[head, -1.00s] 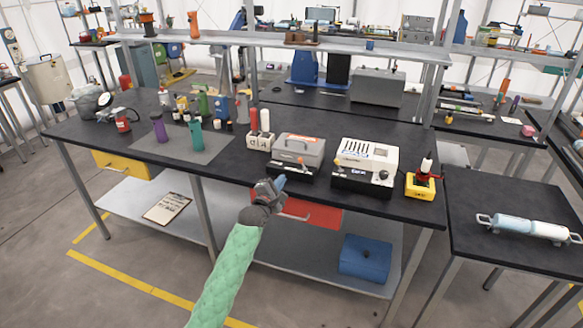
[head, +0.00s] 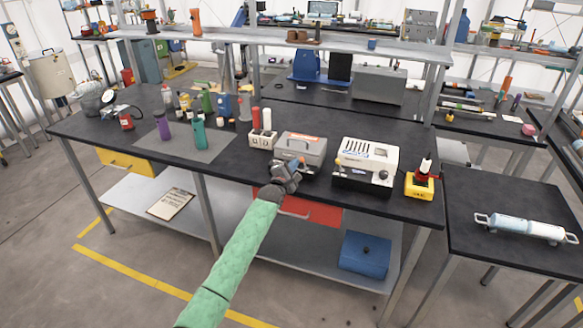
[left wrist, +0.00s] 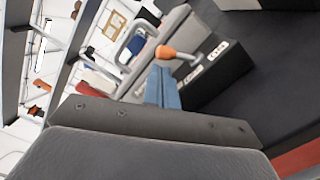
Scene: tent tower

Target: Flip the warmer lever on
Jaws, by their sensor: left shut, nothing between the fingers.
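A grey box with a top handle (head: 302,147), which looks like the warmer, stands on a black base at the front of the black bench. In the left wrist view its metal handle (left wrist: 133,40) shows. A metal lever with an orange knob (left wrist: 166,52) sticks out from its black front panel (left wrist: 212,72). My left gripper (head: 292,167) is shut and empty at the front of the box. Its blue fingertips (left wrist: 163,78) appear close to the orange knob; I cannot tell if they touch. In the head view the gripper hides the lever. My right gripper is not in view.
A yellow block (head: 420,187) is further right. A red drawer (head: 318,207) lies below the bench edge.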

